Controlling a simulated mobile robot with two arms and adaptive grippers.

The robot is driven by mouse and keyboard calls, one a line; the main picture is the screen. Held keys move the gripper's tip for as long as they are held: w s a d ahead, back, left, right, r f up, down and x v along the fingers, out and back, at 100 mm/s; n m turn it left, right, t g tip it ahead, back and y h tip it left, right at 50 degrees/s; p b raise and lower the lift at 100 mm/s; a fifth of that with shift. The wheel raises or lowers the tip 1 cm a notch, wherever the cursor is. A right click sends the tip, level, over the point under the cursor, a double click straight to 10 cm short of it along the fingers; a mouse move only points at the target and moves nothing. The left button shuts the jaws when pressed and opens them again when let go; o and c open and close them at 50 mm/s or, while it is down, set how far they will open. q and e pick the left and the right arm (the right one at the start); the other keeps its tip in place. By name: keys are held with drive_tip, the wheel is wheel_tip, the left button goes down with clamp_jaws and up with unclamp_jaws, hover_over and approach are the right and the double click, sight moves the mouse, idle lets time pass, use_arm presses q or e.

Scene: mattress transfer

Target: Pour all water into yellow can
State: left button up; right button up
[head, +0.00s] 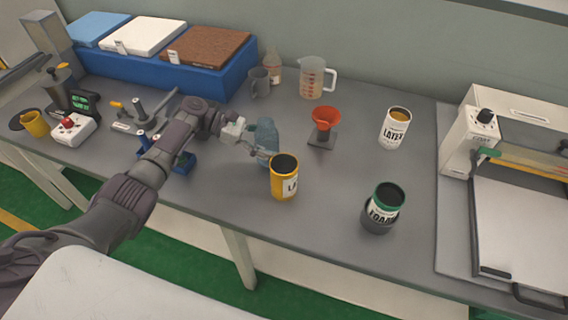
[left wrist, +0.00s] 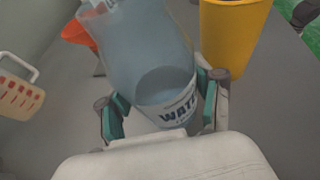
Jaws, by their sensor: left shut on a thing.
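A clear bluish bottle (head: 266,138) is held by my left gripper (head: 250,150), just behind and left of the yellow can. In the left wrist view, the bottle (left wrist: 150,55) has a "WATER" label, and the fingers of my left gripper (left wrist: 160,108) close on both sides of it. Water shows inside the bottle near the label. The yellow can (head: 284,180) stands upright on the grey table with a dark open top; it also shows in the left wrist view (left wrist: 232,40). Its inside is too dark to read. My right gripper is not in view.
An orange funnel on a stand (head: 325,118), a white latex can (head: 395,130) and a green-rimmed foam can (head: 383,205) stand to the right. A measuring jug (head: 313,78) stands behind. A white machine (head: 515,200) fills the right end. The table's front edge is close to the yellow can.

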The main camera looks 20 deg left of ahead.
sight(266, 135)
use_arm(q)
drive_tip(key=shift+r, duration=0.1)
drive_tip(key=shift+s+d+r+p, duration=0.15)
drive_tip(key=shift+r+p, duration=0.1)
drive_tip(key=shift+p, duration=0.45)
drive_tip(key=shift+s+d+r+m+t+y+p, duration=0.15)
drive_tip(key=shift+m+t+y+p, duration=0.2)
drive_tip(key=shift+m+y+p, duration=0.2)
drive_tip(key=shift+s+d+m+t+y+p, duration=0.1)
drive_tip(key=shift+m+t+y+p, duration=0.25)
drive_tip(key=shift+m+y+p, duration=0.15)
drive_tip(key=shift+s+d+r+m+t+y+p, duration=0.1)
drive_tip(key=shift+s+r+m+t+y+p, duration=0.15)
drive_tip(key=shift+r+p, duration=0.25)
drive_tip(key=shift+d+r+m+t+y+p, duration=0.1)
drive_tip(key=shift+r+m+t+y+p, duration=0.1)
drive_tip(key=shift+r+y+p, duration=0.3)
drive_tip(key=r+p, duration=0.2)
drive_tip(key=shift+s+d+r+m+t+p, duration=0.15)
drive_tip(key=shift+s+r+m+t+p, duration=0.1)
drive_tip(key=shift+r+m+p, duration=0.1)
drive_tip(key=shift+f+t+y+b, duration=0.3)
drive_tip(key=shift+f+y+b, duration=0.05)
drive_tip(key=shift+y+b, duration=0.2)
drive_tip(key=shift+f+m+t+b, duration=0.1)
drive_tip(key=shift+m+t+b, duration=0.2)
drive_tip(key=shift+m, duration=0.05)
drive_tip(key=shift+w+r+y, duration=0.2)
drive_tip(key=shift+r+y, duration=0.05)
drive_tip(key=shift+y, duration=0.1)
